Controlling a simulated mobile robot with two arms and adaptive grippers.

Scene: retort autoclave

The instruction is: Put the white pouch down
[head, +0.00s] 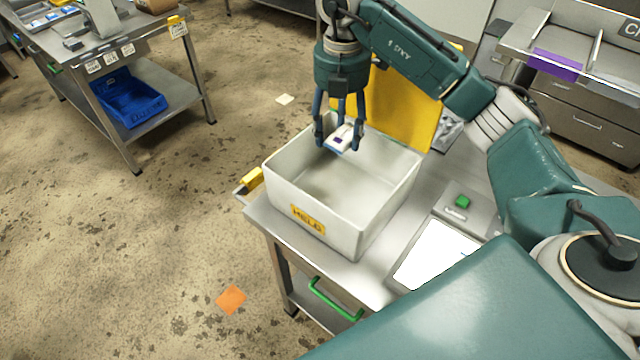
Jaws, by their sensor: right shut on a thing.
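The white pouch (341,137) is small and has a dark purple mark and a blue edge. My right gripper (339,138) is shut on it and holds it over the back part of a white bin (314,224) with a yellow "HELD" label. The pouch appears at about the height of the bin's rim; its exact height above the bin floor I cannot tell. The visible bin floor is bare. My left gripper is not in view.
The bin stands on a steel table (262,215) with a white sheet (436,254) and a green button (462,201) to its right. A yellow panel (400,105) stands behind the bin. A blue crate (130,100) sits on another table's lower shelf.

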